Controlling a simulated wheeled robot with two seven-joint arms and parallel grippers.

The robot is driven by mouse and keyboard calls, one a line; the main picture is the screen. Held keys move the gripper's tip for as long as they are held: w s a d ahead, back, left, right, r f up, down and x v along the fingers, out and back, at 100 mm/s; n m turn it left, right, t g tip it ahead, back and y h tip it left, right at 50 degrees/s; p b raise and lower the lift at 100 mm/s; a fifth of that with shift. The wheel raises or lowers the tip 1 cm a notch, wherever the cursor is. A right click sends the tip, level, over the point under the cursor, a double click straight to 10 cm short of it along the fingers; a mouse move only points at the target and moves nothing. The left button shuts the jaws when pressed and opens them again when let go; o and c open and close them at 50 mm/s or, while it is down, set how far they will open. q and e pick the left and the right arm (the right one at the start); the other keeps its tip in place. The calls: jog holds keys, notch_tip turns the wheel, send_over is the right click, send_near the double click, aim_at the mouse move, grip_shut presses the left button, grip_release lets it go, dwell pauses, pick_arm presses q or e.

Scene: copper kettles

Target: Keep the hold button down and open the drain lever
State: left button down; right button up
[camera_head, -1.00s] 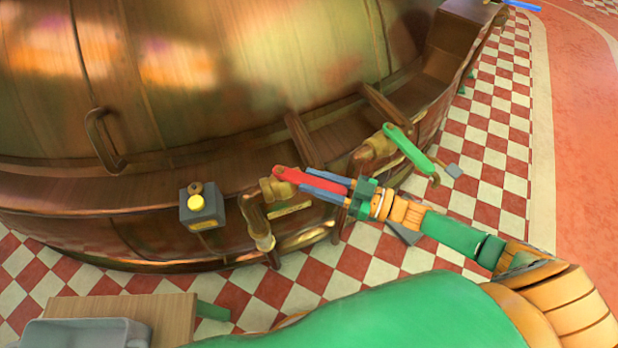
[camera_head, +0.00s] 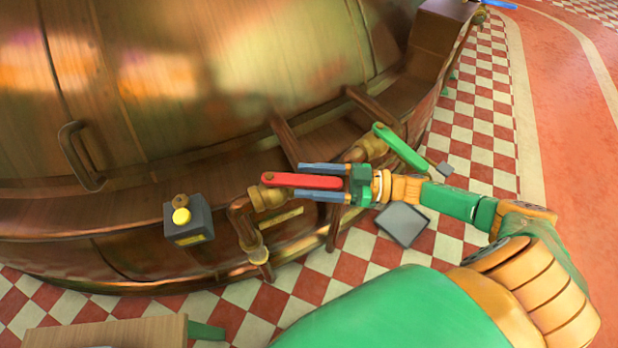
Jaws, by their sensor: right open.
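A grey box with a yellow button (camera_head: 181,216) sits on the kettle's lower ledge, left of the valves; nothing touches the button. A red lever (camera_head: 302,180) points right from a brass valve (camera_head: 266,197). A green lever (camera_head: 401,147) slants down right from a second valve farther right. My right gripper (camera_head: 322,182) is open, its two blue fingers on either side of the red lever, apart from it as far as I can see. My left gripper is not in view. Which lever is the drain lever shows no readable label.
The large copper kettle (camera_head: 230,70) fills the upper left, with a curved handle (camera_head: 75,160) on its side. Brown posts stand behind the valves. A grey plate (camera_head: 402,224) lies below my right gripper. A wooden table (camera_head: 110,333) is at the bottom left. Checkered floor is open at right.

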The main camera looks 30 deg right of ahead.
jog(key=v, duration=0.6)
jog(key=shift+d+b, duration=0.35)
jog(key=shift+b, duration=0.05)
